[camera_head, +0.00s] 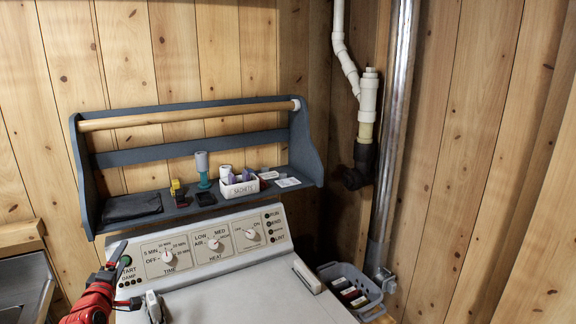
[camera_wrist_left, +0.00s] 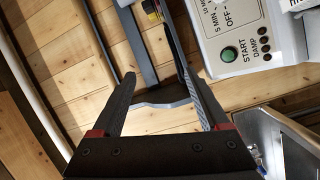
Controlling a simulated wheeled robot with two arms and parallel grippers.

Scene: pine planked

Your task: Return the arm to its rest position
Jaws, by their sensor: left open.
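My left arm (camera_head: 92,303), red and black, comes in at the lower left of the head view. Its left gripper (camera_head: 122,276) is at the left end of the white dryer's control panel (camera_head: 205,245), close to the green START button (camera_head: 125,261). In the left wrist view the left gripper (camera_wrist_left: 160,80) has its two dark fingers wide apart, with nothing between them but the view of the wall and shelf beyond. The green START button (camera_wrist_left: 229,54) shows to the right of the fingers, apart from them. My right arm is not in view.
A blue-grey shelf (camera_head: 190,139) with a wooden rail stands behind the panel. It holds a dark folded cloth (camera_head: 132,206), a teal stamp (camera_head: 203,170) and a white SACHETS box (camera_head: 240,187). A grey basket (camera_head: 349,288) and metal pipe (camera_head: 391,140) are at the right.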

